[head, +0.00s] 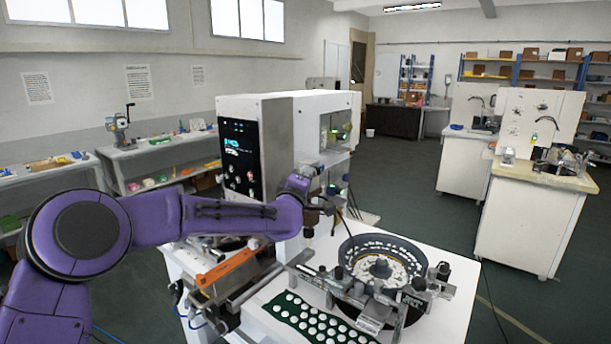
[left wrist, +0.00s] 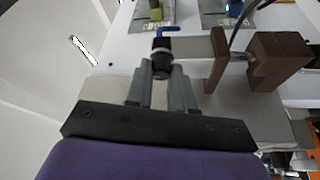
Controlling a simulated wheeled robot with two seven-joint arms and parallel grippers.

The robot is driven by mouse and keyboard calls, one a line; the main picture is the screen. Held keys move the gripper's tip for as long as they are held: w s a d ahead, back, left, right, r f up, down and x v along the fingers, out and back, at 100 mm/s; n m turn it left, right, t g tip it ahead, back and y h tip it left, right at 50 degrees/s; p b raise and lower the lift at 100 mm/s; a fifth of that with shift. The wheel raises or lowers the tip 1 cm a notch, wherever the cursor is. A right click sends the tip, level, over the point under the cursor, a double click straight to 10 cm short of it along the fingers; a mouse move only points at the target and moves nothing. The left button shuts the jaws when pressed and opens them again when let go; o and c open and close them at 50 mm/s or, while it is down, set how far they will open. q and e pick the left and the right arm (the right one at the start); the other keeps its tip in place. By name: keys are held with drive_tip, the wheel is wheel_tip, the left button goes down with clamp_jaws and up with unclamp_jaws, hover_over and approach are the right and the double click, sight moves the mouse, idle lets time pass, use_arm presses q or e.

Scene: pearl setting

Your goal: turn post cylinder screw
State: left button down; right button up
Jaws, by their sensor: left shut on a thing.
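My left arm, purple, reaches in from the left in the head view, its wrist (head: 298,187) beside the white machine (head: 305,135). The fingers are hard to make out there. In the left wrist view, my left gripper (left wrist: 162,75) is shut on a small dark cylindrical screw (left wrist: 161,66), one grey finger on each side. A dark fitting with a blue elbow (left wrist: 166,32) is just beyond it. A grey cylinder body (left wrist: 190,46) and a brown plate (left wrist: 216,60) lie to its right. The screw cannot be made out in the head view.
A round feeder bowl (head: 380,250) with white pieces stands on the white table, right of the wrist. A green tray (head: 300,318) of white discs and an orange bar (head: 226,267) lie nearer. A brown block (left wrist: 280,60) is right of the fingers.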

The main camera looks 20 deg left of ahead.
use_arm(q)
drive_tip(key=shift+n, duration=0.4)
drive_tip(key=c, duration=1)
unclamp_jaws()
drive_tip(key=s+b, duration=0.1)
drive_tip(key=s, duration=0.2)
drive_tip(key=s+b, duration=0.2)
drive_tip(key=s, duration=0.2)
drive_tip(key=s+f+b, duration=0.1)
drive_tip(key=s, duration=0.2)
drive_tip(key=shift+s+d, duration=0.1)
drive_tip(key=shift+s, duration=0.15)
